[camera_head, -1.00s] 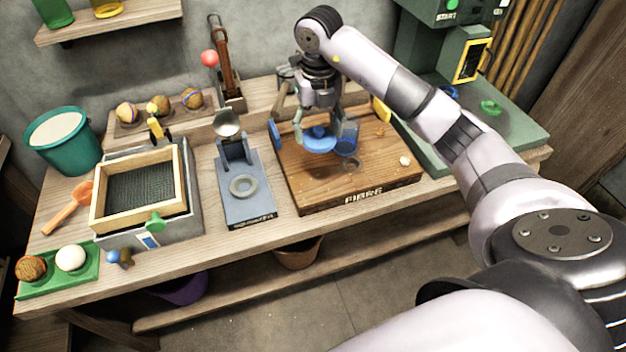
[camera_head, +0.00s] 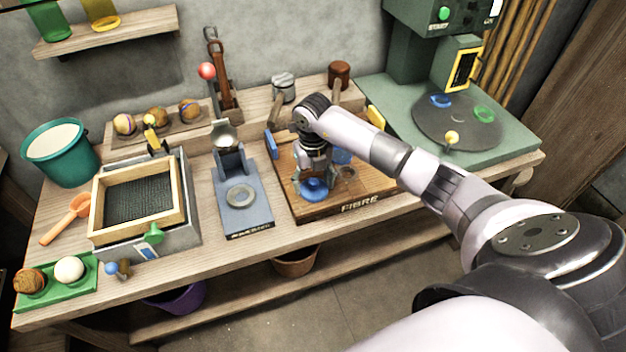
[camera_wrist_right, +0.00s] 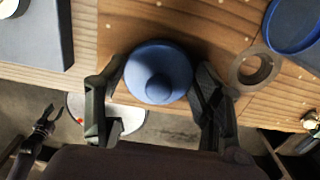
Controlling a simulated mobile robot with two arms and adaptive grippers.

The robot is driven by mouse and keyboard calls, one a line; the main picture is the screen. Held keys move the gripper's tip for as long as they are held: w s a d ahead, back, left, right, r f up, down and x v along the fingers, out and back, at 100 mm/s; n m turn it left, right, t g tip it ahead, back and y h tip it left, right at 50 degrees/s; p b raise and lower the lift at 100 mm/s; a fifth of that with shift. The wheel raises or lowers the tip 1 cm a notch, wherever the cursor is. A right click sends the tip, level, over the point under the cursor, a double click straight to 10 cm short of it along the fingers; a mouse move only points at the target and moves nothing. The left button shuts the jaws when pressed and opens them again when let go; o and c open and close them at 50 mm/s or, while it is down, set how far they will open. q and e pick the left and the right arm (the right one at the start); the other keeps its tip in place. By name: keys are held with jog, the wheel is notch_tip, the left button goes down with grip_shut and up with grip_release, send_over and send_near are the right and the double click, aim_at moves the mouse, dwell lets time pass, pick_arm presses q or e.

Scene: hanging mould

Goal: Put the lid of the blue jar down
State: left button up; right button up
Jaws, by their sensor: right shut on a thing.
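The blue lid (camera_head: 313,188) is a round disc with a knob. It is low over the front left of the wooden board (camera_head: 300,212); I cannot tell if it touches it. My right gripper (camera_head: 314,178) is shut on the lid. In the right wrist view its fingers (camera_wrist_right: 155,92) stand on either side of the lid (camera_wrist_right: 158,72). The open blue jar (camera_head: 342,156) stands behind and to the right, partly hidden by my arm; its rim shows in the wrist view (camera_wrist_right: 292,28). My left gripper (camera_wrist_right: 48,119) appears small at lower left in the wrist view, open and empty, off the table.
A ring-shaped mark or ring (camera_wrist_right: 255,69) lies between the lid and the jar. The grey-blue stand (camera_head: 243,205) is left of the board. The board's front edge is close to the lid. A green machine (camera_head: 460,120) stands at the right.

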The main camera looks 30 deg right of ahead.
aim_at(313, 180)
jog(key=shift+f, duration=0.15)
jog(key=o, duration=0.8)
jog(key=shift+o, duration=0.2)
jog(key=shift+r, duration=0.65)
notch_tip(313, 180, up, 11)
jog(key=b, duration=0.1)
